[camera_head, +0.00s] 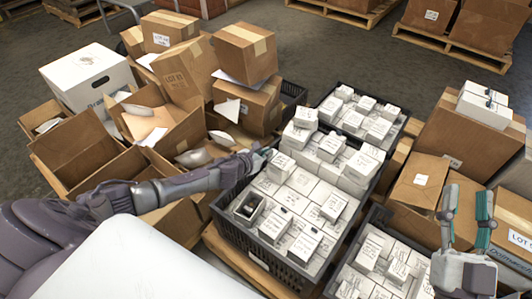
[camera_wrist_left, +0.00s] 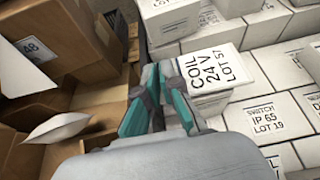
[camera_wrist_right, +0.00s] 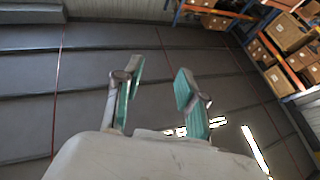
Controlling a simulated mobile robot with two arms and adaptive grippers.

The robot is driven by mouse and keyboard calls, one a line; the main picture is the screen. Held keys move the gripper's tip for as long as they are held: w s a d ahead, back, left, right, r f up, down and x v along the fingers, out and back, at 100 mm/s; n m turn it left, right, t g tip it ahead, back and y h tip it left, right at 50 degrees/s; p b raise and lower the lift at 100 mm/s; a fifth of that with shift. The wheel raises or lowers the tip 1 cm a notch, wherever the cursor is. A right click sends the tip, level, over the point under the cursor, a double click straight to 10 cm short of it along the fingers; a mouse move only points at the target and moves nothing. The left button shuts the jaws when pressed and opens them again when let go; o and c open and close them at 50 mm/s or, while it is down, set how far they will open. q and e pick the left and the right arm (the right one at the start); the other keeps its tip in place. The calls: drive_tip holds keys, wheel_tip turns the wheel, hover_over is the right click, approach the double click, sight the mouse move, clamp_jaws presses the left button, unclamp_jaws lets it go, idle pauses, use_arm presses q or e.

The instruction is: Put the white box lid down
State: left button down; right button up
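A flat white lid-like piece (camera_wrist_left: 210,66) marked "COIL 24 V LOT 57" lies over a white box in the left wrist view. It looks level, but I cannot tell whether it rests fully on that box. My left gripper (camera_wrist_left: 159,68) has its fingertips close together at the piece's left corner. It also shows in the head view (camera_head: 262,156), at the left rim of the black crate (camera_head: 268,262). Whether the lid's edge is between the fingers is not clear. My right gripper (camera_head: 466,205) is raised at the right, open and empty; it also shows in the right wrist view (camera_wrist_right: 158,78).
White boxes fill the crate, with several stacked on top. Open brown cartons (camera_head: 85,150) crowd the left side, with a white carton (camera_head: 88,76) behind. A large brown carton (camera_head: 462,128) bearing white boxes stands at the right. Bare floor (camera_head: 340,50) lies beyond.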

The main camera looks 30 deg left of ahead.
use_arm(q)
drive_tip(key=c, duration=1.3)
unclamp_jaws()
